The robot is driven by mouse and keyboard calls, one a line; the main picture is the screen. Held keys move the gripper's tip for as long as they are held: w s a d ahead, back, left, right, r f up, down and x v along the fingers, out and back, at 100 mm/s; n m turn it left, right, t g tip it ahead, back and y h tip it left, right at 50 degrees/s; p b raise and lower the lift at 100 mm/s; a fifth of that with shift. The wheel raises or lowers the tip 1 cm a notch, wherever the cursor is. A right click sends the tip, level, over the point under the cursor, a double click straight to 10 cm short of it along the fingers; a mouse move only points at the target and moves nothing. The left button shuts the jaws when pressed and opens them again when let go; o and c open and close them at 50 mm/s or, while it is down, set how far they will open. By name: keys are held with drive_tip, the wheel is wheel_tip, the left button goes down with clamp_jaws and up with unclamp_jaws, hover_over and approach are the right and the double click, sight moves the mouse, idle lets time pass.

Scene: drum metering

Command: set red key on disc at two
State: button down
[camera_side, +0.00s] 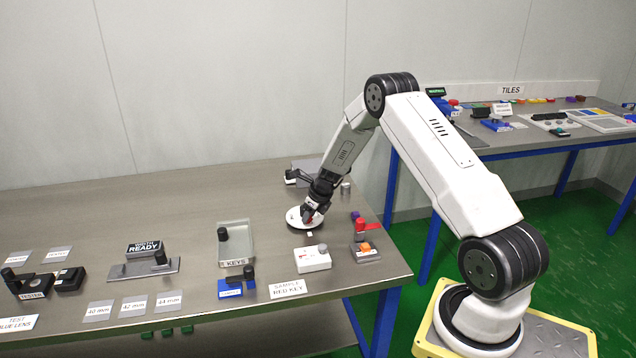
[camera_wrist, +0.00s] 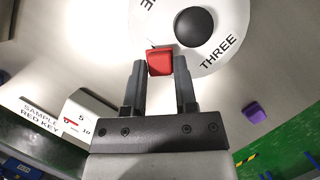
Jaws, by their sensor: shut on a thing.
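My gripper (camera_wrist: 160,68) is shut on a red key (camera_wrist: 160,61), a small red block held between the fingertips. The white disc (camera_wrist: 228,58) lies beyond the fingertips in the wrist view. It has a black knob at its centre and the word THREE on its right; another label at the top is cut off, and no TWO label shows. The key overlaps the disc's near edge in this view; I cannot tell whether they touch. In the side view the disc (camera_side: 294,222) is on the table under my gripper (camera_side: 308,214), which hides part of it and the key.
A white meter box (camera_side: 312,260) stands in front of the disc, by the SAMPLE RED KEY sign (camera_side: 288,288). A purple block (camera_wrist: 254,114) lies to the right. A stand with red and orange parts (camera_side: 365,249) is near the table's right edge. A KEYS tray (camera_side: 236,240) is left.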

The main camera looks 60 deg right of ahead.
drive_tip(key=shift+f, duration=0.4)
drive_tip(key=shift+f, duration=0.1)
drive_tip(key=shift+c, duration=2)
unclamp_jaws()
drive_tip(key=v, duration=1.2)
